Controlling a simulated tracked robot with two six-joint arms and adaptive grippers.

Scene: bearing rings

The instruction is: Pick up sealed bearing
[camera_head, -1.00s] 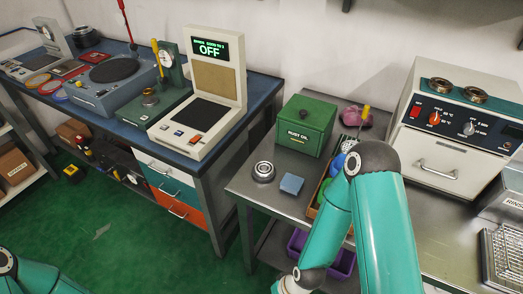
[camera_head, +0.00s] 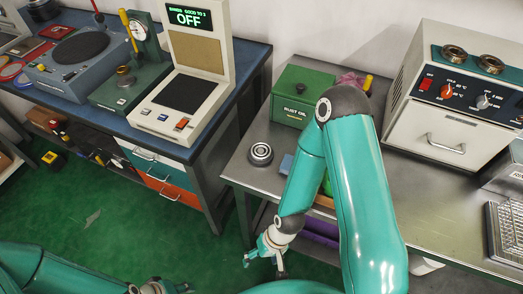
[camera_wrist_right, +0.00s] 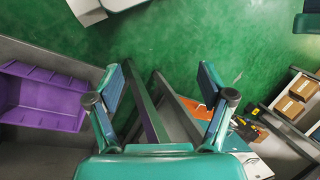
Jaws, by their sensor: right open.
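A round bearing ring (camera_head: 261,153) with a dark centre lies flat on the steel table's left part in the head view. I cannot tell for sure that it is the sealed one. My right gripper (camera_head: 263,262) hangs beyond the table's front edge, below and apart from this ring. It is open and empty; in the right wrist view its two fingers (camera_wrist_right: 160,85) are spread over the floor and a table leg. My left gripper (camera_head: 158,287) shows only partly at the bottom edge, and its jaws are unclear.
A green rust oil box (camera_head: 297,98) stands behind the ring. A blue block (camera_head: 287,165) is partly hidden by my right arm. Two more rings (camera_head: 453,53) sit on the white oven (camera_head: 430,130). A purple bin (camera_wrist_right: 40,97) is below the table.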

